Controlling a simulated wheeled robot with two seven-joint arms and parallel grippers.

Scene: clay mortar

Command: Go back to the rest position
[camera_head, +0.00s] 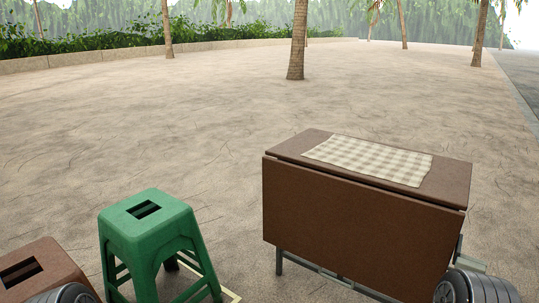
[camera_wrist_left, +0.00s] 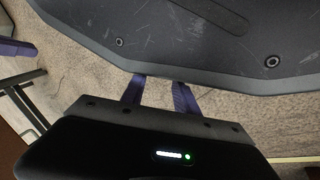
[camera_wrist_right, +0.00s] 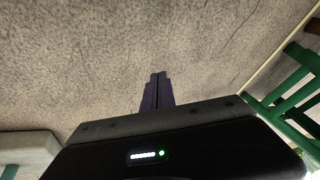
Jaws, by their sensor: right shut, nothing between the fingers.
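My left gripper (camera_wrist_left: 160,95) shows in the left wrist view, with its two dark fingers apart and nothing visible between them. Its fingertips are close to a large dark panel, which looks like part of my base. My right gripper (camera_wrist_right: 157,80) shows in the right wrist view, with its fingers together and empty above the sandy ground. Neither gripper shows in the head view; only rounded grey parts of my arms show at its bottom left and bottom right corners.
A brown folding table (camera_head: 360,225) with a checked cloth (camera_head: 370,160) stands at the right. A green stool (camera_head: 150,235) stands at the left, beside a brown stool (camera_head: 40,272). Green stool legs show in the right wrist view (camera_wrist_right: 293,93). Open sand lies beyond, with palm trees (camera_head: 299,40).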

